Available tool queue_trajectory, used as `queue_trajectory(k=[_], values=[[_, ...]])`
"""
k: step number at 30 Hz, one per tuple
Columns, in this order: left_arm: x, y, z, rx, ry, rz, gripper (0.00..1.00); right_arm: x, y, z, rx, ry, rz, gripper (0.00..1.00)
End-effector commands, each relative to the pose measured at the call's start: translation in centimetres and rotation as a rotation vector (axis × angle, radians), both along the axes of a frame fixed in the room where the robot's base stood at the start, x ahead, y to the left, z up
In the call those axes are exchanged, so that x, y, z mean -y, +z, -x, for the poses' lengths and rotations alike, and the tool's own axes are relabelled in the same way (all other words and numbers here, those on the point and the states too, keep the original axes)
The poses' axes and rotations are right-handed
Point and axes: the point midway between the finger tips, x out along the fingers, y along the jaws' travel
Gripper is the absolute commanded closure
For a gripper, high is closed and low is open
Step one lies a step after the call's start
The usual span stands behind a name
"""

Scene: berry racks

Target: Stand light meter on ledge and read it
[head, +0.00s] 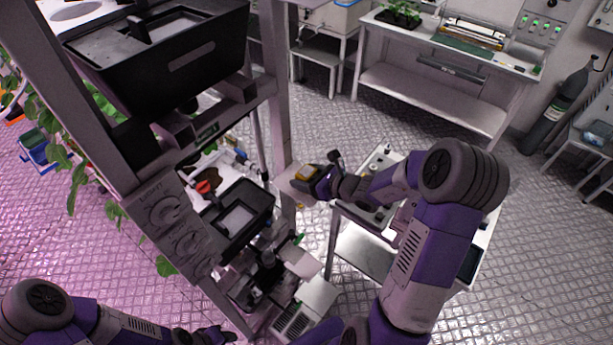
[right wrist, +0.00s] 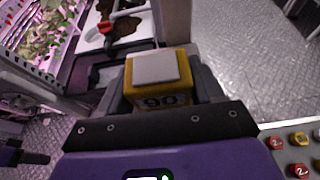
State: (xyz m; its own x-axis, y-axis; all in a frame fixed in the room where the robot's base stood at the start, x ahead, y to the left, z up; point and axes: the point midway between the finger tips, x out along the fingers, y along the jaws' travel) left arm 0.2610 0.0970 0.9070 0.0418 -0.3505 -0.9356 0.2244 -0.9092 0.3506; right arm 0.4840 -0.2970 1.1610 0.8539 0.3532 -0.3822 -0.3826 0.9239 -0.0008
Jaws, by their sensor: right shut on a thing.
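My right gripper (head: 312,180) is shut on a yellow block-like meter (head: 304,173) and holds it beside the rack's right post. In the right wrist view the meter (right wrist: 158,82) sits between the fingers, with a pale square top and a dark "90" on the side facing the camera. A pale plate (head: 288,187) shows just left of the meter, by the post; I cannot tell if it is the ledge or if the meter touches it. My left gripper (head: 214,335) is low at the front left, and its jaws are too small and dark to judge.
The rack holds a large black bin (head: 190,65) on top and a black tray (head: 240,215) lower down. A red-handled valve (head: 204,187) sits behind that tray. A cart (head: 365,255) stands under my right arm. Open metal floor lies to the right.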

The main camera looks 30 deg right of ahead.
Motion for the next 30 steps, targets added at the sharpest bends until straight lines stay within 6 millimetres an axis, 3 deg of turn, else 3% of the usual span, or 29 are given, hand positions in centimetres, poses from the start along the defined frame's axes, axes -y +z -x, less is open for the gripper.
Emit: queue_trajectory(k=[1, 6, 18, 30], values=[[0.0, -0.2, 0.0, 0.0, 0.0, 0.0, 0.57, 0.0, -0.1, 0.0, 0.0, 0.0, 0.0, 0.31], [0.0, -0.1, 0.0, 0.0, 0.0, 0.0, 0.57, 0.0, -0.1, 0.0, 0.0, 0.0, 0.0, 0.09], [0.0, 0.6, 0.0, 0.0, 0.0, 0.0, 0.57, 0.1, 0.6, 0.1, 0.0, -0.001, 0.0, 0.09], [0.0, 0.5, 0.0, 0.0, 0.0, 0.0, 0.57, 3.2, 3.7, 7.3, 0.001, -0.005, 0.003, 0.09]])
